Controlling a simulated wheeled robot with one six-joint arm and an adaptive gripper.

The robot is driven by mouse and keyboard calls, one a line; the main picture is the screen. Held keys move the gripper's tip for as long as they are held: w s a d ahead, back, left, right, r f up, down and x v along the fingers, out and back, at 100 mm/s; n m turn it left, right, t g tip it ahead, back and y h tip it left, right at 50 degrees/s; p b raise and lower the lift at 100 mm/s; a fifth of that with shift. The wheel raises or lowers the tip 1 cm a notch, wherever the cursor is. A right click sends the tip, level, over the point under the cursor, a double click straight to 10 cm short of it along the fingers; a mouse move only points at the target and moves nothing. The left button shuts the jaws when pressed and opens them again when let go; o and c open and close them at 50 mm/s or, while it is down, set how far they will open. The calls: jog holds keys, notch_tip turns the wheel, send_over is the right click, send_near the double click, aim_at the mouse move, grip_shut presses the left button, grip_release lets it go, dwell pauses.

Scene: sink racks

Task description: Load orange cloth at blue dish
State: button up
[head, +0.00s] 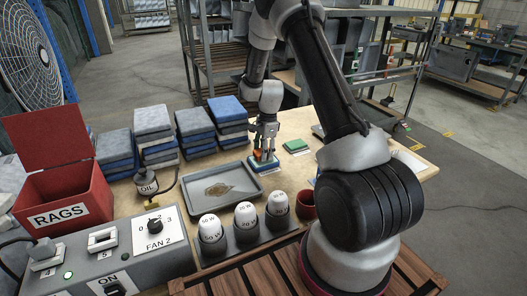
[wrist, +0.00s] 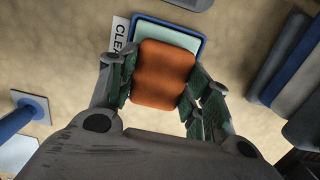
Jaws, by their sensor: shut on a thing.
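An orange cloth (wrist: 163,73) is between the two fingers of my gripper (wrist: 160,88) in the wrist view, and the gripper is shut on it. A blue dish (wrist: 203,45) with a pale inside lies beyond and partly behind the cloth, which overlaps its near part in the picture. I cannot tell whether the cloth touches the dish.
A label starting "CLE" (wrist: 119,36) lies beside the dish. Stacks of blue and grey cloths (head: 197,130) stand left of my gripper. A grey tray (head: 177,190) lies nearer, and a green item (head: 295,146) sits to the right. A red RAGS bin (head: 62,195) is far left.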

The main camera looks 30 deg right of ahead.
jog(key=shift+f, duration=0.55)
dwell(1.2)
jog(key=shift+r, duration=3.5)
